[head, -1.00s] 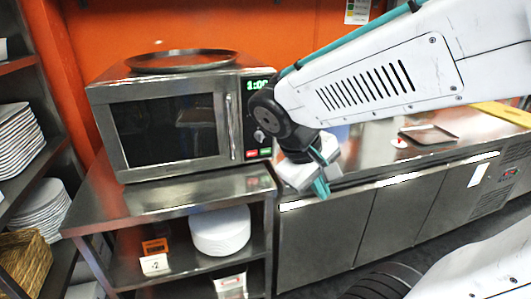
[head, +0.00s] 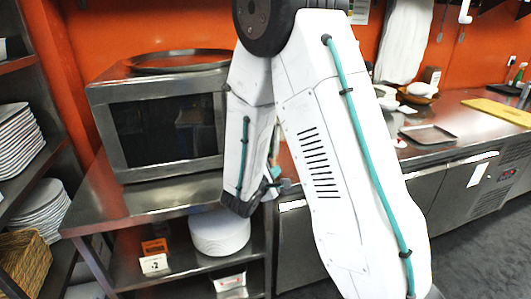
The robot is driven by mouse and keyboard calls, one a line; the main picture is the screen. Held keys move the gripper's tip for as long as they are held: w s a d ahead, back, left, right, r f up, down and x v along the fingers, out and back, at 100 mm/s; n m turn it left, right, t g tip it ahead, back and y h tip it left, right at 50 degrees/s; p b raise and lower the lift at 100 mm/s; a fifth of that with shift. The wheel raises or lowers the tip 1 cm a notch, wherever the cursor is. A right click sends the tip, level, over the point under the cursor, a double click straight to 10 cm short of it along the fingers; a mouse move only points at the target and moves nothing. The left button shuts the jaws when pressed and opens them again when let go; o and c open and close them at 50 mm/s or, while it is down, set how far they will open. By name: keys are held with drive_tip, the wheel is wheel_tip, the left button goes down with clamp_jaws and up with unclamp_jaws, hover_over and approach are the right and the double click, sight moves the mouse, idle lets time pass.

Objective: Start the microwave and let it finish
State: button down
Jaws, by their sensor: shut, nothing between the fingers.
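The microwave (head: 160,130) is a steel box with a dark window, standing on a steel counter at the left. Its door is shut. My arm crosses in front of its right side and hides the door handle, control panel, display and buttons. My gripper (head: 284,185) is shut and empty, only partly seen low beside the microwave's front right corner, mostly behind my own arm links. I cannot tell whether it touches anything.
A round tray (head: 180,60) lies on the microwave. Stacked plates (head: 220,232) stand on the shelf below; a plate rack (head: 20,145) is at the left. A steel counter (head: 455,118) holding a tray (head: 428,134) and yellow board (head: 498,111) runs right.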

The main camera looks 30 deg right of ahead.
drive_tip(key=shift+w, duration=0.1)
drive_tip(key=shift+w+d, duration=0.4)
drive_tip(key=shift+w, duration=0.95)
drive_tip(key=shift+w+d, duration=0.4)
drive_tip(key=shift+w, duration=1)
drive_tip(key=shift+w+d, duration=0.4)
drive_tip(key=shift+w, duration=0.95)
drive_tip(key=shift+w, duration=0.1)
drive_tip(key=shift+w+d, duration=0.1)
drive_tip(key=shift+w, duration=0.2)
